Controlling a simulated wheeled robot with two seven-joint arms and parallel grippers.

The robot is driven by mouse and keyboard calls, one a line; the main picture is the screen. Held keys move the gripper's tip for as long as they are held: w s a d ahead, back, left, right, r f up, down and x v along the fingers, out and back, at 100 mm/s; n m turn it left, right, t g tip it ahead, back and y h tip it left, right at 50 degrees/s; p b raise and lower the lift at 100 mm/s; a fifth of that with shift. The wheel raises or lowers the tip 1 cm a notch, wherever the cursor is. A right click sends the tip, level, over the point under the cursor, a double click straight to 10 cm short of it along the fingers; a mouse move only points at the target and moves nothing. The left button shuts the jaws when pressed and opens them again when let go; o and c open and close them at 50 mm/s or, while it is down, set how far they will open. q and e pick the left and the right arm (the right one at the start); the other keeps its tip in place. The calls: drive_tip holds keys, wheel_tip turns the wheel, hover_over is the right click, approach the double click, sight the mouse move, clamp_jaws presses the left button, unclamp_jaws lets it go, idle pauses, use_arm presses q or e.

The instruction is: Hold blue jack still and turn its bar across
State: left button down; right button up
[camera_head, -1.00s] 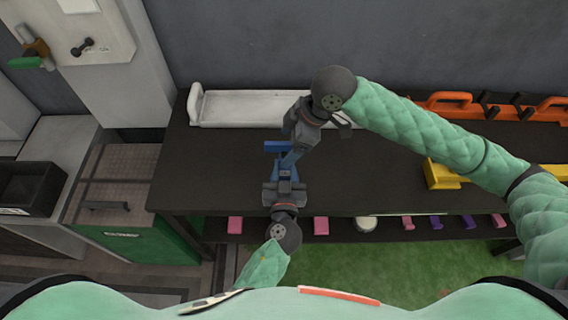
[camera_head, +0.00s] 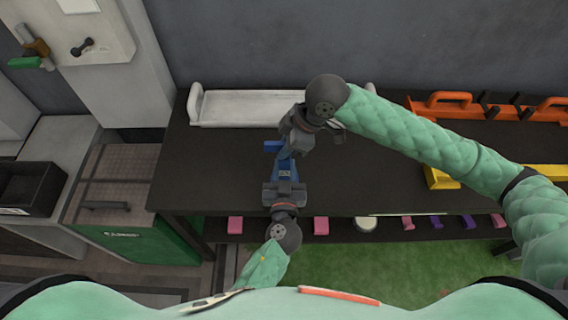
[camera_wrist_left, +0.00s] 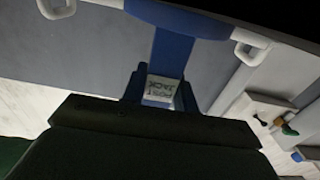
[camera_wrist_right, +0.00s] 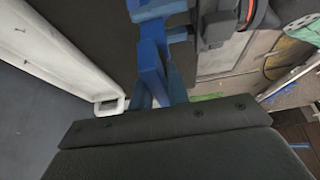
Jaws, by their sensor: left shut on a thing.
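The blue jack (camera_head: 285,170) stands on the dark bench near its front edge. Its blue end (camera_head: 273,146) shows left of my right gripper. My left gripper (camera_head: 285,187) comes from the front and is shut on the jack's body. The left wrist view shows the jack's white label (camera_wrist_left: 160,88) and a wide blue crosspiece (camera_wrist_left: 178,18) beyond it. My right gripper (camera_head: 289,148) is at the jack's far part, beside the bar.
A white tray (camera_head: 255,123) lies behind the jack along the wall. Yellow (camera_head: 437,178) and orange (camera_head: 450,97) pieces sit on the right of the bench. Pink and purple blocks lie on the shelf below. The bench left of the jack (camera_head: 215,165) is clear.

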clamp_jaws()
drive_tip(key=shift+n+g, duration=0.7)
drive_tip(key=shift+n, duration=0.9)
drive_tip(key=shift+n+g+h, duration=0.4)
drive_tip(key=shift+n+g, duration=0.3)
drive_tip(key=shift+n, duration=0.9)
drive_tip(key=shift+n+g, duration=0.3)
drive_tip(key=shift+n, duration=0.6)
drive_tip(key=shift+n+g+h, duration=0.3)
drive_tip(key=shift+n+h, duration=0.2)
drive_tip(key=shift+n, duration=0.3)
